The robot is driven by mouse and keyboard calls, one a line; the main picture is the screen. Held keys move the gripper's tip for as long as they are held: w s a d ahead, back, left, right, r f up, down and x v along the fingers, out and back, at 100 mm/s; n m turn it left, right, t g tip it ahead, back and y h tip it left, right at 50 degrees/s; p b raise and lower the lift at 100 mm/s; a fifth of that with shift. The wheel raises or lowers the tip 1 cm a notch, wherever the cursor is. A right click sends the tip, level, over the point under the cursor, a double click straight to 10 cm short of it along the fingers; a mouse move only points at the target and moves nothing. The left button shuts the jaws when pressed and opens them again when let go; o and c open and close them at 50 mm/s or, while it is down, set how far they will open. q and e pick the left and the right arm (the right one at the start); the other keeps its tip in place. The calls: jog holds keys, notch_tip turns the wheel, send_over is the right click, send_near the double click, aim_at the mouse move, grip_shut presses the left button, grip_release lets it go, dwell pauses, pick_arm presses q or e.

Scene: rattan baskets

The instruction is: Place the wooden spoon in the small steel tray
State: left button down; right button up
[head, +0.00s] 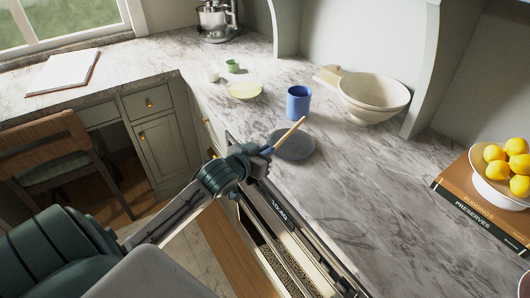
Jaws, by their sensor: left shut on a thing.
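The wooden spoon (291,131) is a thin, light-brown stick pointing up and to the right. My left gripper (267,151) is shut on its lower end and holds it tilted. The small steel tray (296,149) looks like a round, flat grey dish on the marble counter. The gripper is at the tray's left edge in the picture, and the spoon crosses over the tray's far left part. I cannot tell how high the spoon is above it. The held end of the spoon is hidden by the fingers. My right gripper is out of view.
A blue mug (298,102) stands just behind the tray. Books (470,210) and a lemon bowl (497,190) are at right. The counter (370,190) right of the tray is clear.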

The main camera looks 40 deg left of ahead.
pick_arm(q)
jog(key=shift+w+a+f+p, duration=0.2)
jog(key=shift+w+f, duration=0.05)
jog(key=shift+f, duration=0.35)
jog(key=shift+w+a+f+p, duration=0.15)
jog(key=shift+w+f, duration=0.15)
jog(key=shift+f, duration=0.35)
jog(key=shift+w+a+f+p, duration=0.2)
jog(key=shift+w+f, duration=0.05)
jog(key=shift+f, duration=0.35)
jog(key=shift+f, duration=0.3)
jog(key=c, duration=1.6)
grip_release()
jog(key=shift+o, duration=0.2)
jog(key=v, duration=1.2)
jog(key=shift+r+b, duration=0.25)
jog(key=shift+b, duration=0.05)
